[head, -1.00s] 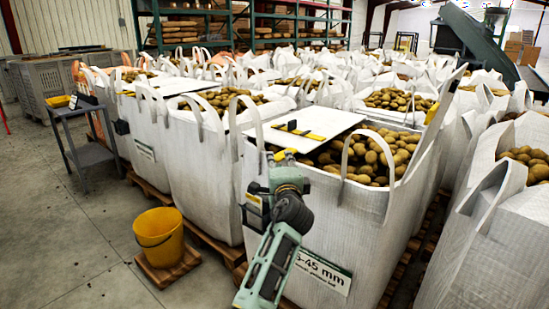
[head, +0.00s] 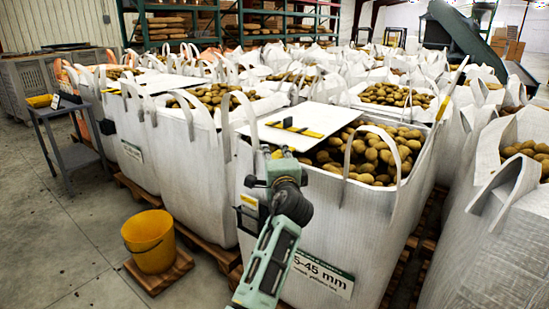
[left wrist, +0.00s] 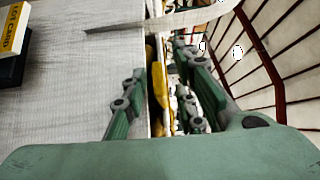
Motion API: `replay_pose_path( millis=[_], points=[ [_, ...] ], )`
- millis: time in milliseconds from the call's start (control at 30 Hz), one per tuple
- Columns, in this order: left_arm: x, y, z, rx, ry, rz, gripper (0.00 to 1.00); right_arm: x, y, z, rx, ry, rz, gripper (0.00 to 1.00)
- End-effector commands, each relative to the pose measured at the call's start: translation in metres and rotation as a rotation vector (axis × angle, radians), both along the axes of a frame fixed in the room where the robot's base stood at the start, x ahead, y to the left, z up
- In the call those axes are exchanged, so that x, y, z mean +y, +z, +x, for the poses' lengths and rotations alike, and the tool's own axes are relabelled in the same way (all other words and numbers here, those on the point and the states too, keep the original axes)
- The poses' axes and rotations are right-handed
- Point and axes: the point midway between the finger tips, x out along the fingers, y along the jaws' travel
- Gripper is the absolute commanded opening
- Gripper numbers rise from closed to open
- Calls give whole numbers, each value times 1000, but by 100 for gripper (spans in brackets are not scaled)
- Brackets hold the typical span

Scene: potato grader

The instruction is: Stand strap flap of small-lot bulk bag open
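The small-lot bulk bag (head: 325,235) is a white woven bag in the front middle of the head view, labelled "-45 mm" and filled with potatoes. A flat white flap (head: 325,117) with a yellow-and-black strip (head: 294,129) lies over its left part. My left gripper (head: 275,153) is at the bag's near left rim, just below the flap's near edge. In the left wrist view its fingers (left wrist: 155,105) are apart, with the bag's edge and something yellow between them. Contact with the flap cannot be told. My right gripper is out of view.
Strap loops (head: 350,160) rise at the bag's rim. Other full bags (head: 185,140) stand close on the left, behind and right. A yellow bucket (head: 150,240) sits on a small wooden pallet. A grey cart (head: 70,150) stands at left.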

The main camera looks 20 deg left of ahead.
Motion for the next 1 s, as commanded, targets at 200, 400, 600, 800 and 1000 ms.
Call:
replay_pose_path(
  millis=[200, 400, 600, 800, 1000],
  points=[
    [0, 0, 0, 0, 0, 0, 6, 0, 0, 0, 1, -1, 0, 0],
    [0, 0, 0, 0, 0, 0, 0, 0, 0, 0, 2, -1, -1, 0],
    [0, -1, 0, 1, 0, 0, 0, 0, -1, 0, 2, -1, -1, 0],
    [0, -1, 0, 2, 1, 1, 0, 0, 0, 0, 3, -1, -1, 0],
    [3, 2, 0, 5, 1, -2, 0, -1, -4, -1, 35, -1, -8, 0]
  ],
)
